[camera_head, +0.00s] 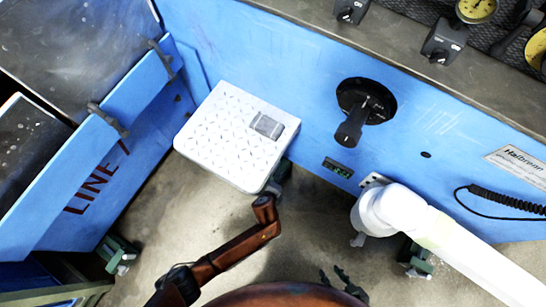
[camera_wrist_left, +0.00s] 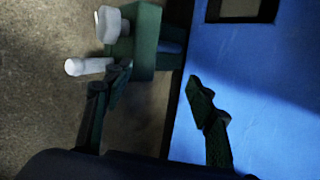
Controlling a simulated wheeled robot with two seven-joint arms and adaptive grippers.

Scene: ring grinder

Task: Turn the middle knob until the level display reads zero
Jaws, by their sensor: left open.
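A large black knob (camera_head: 350,132) sits in a round dark recess on the blue machine front. Smaller black knobs stand on the ledge above, one at the top (camera_head: 351,10) and one to its right (camera_head: 441,42); I cannot tell which is called the middle one. A small dark display (camera_head: 338,168) with greenish marks is below the large knob; its reading is too small to make out. My left gripper (camera_wrist_left: 158,112) is open and empty in the wrist view, near a green machine foot.
A white tread-plate box (camera_head: 225,130) juts out left of the large knob. Round gauges, one yellow (camera_head: 477,9), sit at the upper right. A blue panel marked LINE (camera_head: 92,185) stands at left. The green foot (camera_wrist_left: 133,42) has white knobs. A black coiled cable (camera_head: 505,203) hangs at right.

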